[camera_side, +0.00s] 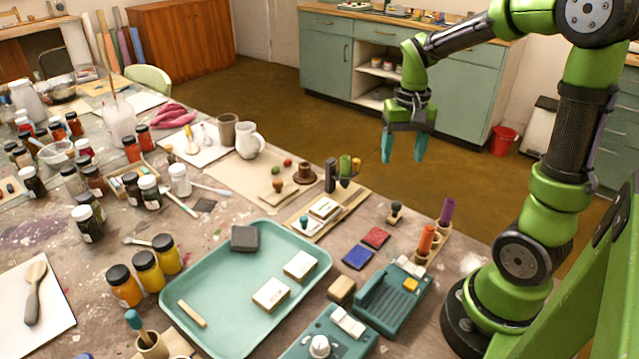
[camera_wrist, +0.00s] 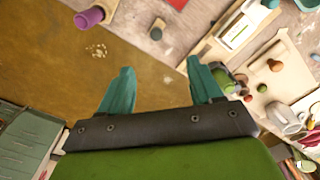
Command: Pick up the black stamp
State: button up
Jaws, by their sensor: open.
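A small stamp with a dark, near-black knob (camera_side: 396,211) stands upright near the table's far edge in the side view. It also shows near the top of the wrist view as a small dark-topped stamp (camera_wrist: 157,30). My gripper (camera_side: 403,158) is raised, with its two teal fingers apart and pointing down. Nothing is between them. In the side view it appears above the stamp against the floor; its height over the table is hard to tell. In the wrist view my gripper (camera_wrist: 160,68) has its fingertips short of the stamp.
A purple cylinder (camera_side: 446,211) and an orange one (camera_side: 426,239) stand right of the stamp. Red (camera_side: 375,237) and blue (camera_side: 358,257) pads lie in front. A wooden board (camera_side: 322,214) with small items lies left. A teal tray (camera_side: 208,256) is nearer.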

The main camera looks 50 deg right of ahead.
aim_at(397, 203)
notch_tip(397, 203, down, 11)
jog(key=shift+s+r, duration=0.15)
jog(key=shift+r, duration=0.05)
jog(key=shift+s+f, duration=0.15)
jog(key=shift+f, duration=2.75)
jog(key=c, duration=0.9)
